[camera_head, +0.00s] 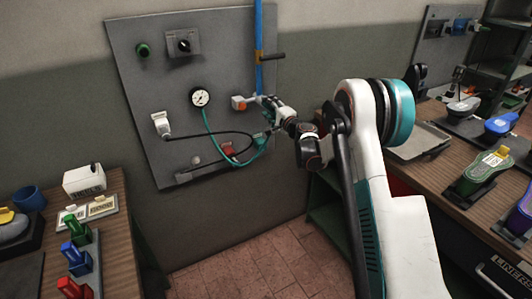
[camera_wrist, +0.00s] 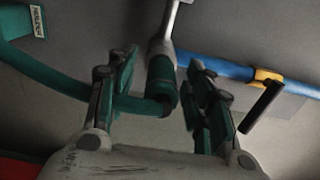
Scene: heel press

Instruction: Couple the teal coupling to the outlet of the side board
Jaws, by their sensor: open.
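The side board (camera_head: 135,80) is a grey panel on the wall. In the wrist view, the teal coupling (camera_wrist: 161,78) is between my gripper's fingers, with gaps on both sides. Its upper end meets a pale metal stem (camera_wrist: 170,30), which looks like the outlet; I cannot tell whether it is locked. A teal hose (camera_wrist: 135,104) curves left from the coupling. My gripper (camera_wrist: 160,95) is open around the coupling. In the head view my gripper (camera_head: 268,108) is at the board's right side, hiding the coupling.
A blue pipe (camera_wrist: 215,66) with a yellow collar (camera_wrist: 267,76) and black lever (camera_wrist: 262,106) runs close to the right finger. The board carries a gauge (camera_head: 200,97), an orange-and-white fitting (camera_head: 239,103) and a black cable (camera_head: 205,133). Benches stand left and right; floor between is clear.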

